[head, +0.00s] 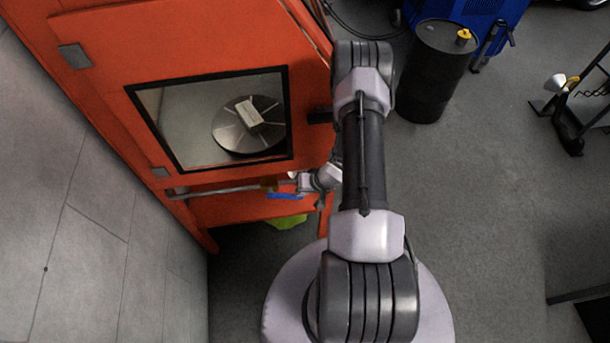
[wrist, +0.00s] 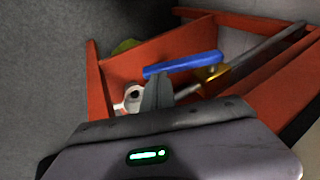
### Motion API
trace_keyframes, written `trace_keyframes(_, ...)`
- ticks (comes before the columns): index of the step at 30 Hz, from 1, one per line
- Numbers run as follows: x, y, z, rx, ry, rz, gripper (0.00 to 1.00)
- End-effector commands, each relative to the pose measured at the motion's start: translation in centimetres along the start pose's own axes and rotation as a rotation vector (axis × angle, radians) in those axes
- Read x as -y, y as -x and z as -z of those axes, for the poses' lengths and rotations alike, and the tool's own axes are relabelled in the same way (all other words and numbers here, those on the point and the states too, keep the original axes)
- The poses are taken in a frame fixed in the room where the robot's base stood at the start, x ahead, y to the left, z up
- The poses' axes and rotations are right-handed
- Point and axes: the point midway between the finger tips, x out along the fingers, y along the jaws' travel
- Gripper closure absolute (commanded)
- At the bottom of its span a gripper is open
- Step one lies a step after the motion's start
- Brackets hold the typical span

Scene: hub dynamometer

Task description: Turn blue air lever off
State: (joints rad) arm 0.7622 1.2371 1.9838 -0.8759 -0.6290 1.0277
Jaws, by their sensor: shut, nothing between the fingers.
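The blue air lever (wrist: 183,65) lies nearly level in the wrist view, on a brass valve (wrist: 212,73) at the end of a grey pipe (wrist: 262,47). In the head view the blue lever (head: 286,196) shows just below the pipe (head: 225,190), beside my wrist. My gripper (wrist: 157,90) is shut and empty. Its fingertips appear close to the lever's left part in the wrist view; I cannot tell whether they touch it. In the head view the fingers are hard to make out.
The orange cabinet (head: 95,100) with a window (head: 210,118) stands behind the pipe. A pale round fitting (wrist: 133,95) is left of the fingers. A yellow-green object (head: 287,222) lies below.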

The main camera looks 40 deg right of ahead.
Motion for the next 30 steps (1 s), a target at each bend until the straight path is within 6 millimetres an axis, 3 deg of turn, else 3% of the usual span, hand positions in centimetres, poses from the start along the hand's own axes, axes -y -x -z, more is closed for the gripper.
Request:
trace_keyframes(4,-0.7,-1.6,-0.6,0.000,-0.037,0.124,1.00)
trace_keyframes(8,-1.0,-3.0,-0.9,-0.001,-0.033,0.117,1.00)
trace_keyframes(12,-1.7,-4.5,-1.4,-0.003,-0.112,0.374,1.00)
trace_keyframes(16,-1.5,-5.7,-1.7,-0.001,-0.145,0.493,1.00)
trace_keyframes(30,0.0,-8.9,-2.6,-0.001,-0.147,0.499,1.00)
